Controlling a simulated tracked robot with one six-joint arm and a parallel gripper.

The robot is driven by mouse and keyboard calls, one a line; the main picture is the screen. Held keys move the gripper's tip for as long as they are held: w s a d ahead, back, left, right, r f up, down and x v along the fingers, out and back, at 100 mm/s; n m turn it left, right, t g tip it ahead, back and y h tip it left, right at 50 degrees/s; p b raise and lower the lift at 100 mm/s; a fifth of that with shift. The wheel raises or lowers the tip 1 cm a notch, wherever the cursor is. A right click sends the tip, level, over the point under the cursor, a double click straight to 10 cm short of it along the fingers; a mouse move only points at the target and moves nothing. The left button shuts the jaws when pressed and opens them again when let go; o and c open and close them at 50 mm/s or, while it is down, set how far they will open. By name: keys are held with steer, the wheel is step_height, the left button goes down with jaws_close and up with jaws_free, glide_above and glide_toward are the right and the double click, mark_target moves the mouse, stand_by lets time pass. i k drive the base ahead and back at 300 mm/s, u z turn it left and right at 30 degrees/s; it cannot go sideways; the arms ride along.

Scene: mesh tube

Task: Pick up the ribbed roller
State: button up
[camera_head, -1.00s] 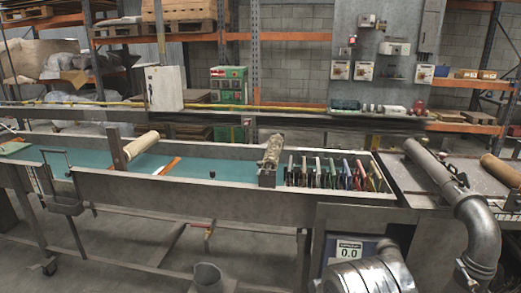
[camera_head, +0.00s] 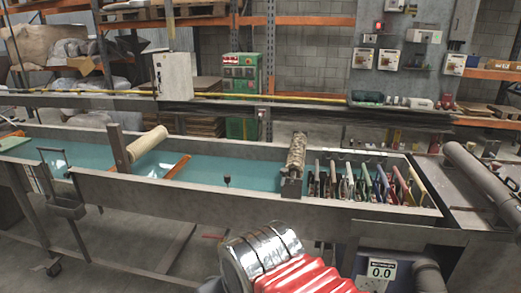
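A short roller with a rough, banded grey-beige surface (camera_head: 296,150), which looks like the ribbed roller, lies across the trough of the long bench in the head view. Its near end meets a dark metal bracket (camera_head: 291,187). A smoother cream roller (camera_head: 149,144) lies farther left, beside an upright dark post. My gripper is not in view. A silver, rounded part with a red ribbed sleeve (camera_head: 305,275), apparently my arm, shows at the bottom centre, in front of the bench.
Several upright coloured plates (camera_head: 365,185) stand in a row right of the rough roller. A grey pipe (camera_head: 480,175) lies at the right. A long rail (camera_head: 250,105) runs behind the trough. The trough's teal bed (camera_head: 215,168) is mostly clear between the rollers.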

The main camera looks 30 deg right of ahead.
mark_target(295, 162)
steer(key=u, duration=0.35)
steer(key=i, duration=1.55)
steer(key=u, duration=0.15)
